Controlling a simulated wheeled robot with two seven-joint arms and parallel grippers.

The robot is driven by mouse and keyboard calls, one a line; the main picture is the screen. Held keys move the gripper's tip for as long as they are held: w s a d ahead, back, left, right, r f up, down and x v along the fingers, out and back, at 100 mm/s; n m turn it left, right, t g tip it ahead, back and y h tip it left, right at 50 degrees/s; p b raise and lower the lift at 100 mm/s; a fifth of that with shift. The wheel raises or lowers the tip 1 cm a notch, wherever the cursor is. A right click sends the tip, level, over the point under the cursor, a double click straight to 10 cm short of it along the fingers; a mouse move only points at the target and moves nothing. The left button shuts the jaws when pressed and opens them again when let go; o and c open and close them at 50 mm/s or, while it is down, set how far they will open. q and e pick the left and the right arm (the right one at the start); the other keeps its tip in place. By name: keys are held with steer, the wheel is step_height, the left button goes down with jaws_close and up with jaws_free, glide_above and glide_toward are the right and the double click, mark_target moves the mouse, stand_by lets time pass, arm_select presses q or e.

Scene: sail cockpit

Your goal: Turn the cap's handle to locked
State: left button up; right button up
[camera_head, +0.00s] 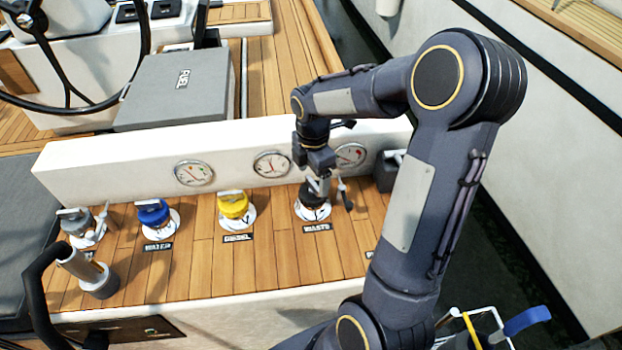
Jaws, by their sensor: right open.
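A black cap (311,195) sits on a white ring plate in the teak deck, behind the label WASTE. My right gripper (318,178) reaches down from above, directly over this cap. It is open, with its fingers pointing down close to the cap's top. The gripper partly hides the cap and its handle, so I cannot tell the handle's position or whether they touch. A yellow cap (233,205) labelled DIESEL and a blue cap (153,212) labelled WATER stand to the left. My left gripper is not in view.
A white panel with round gauges (193,173) stands right behind the caps. A metal fitting (77,221) and a winch (97,279) are at the left. A black box (387,170) stands right of the gripper. A grey FUEL box (178,90) lies behind the panel.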

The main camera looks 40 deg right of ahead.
steer(key=shift+f, duration=0.8)
steer(key=c, duration=1)
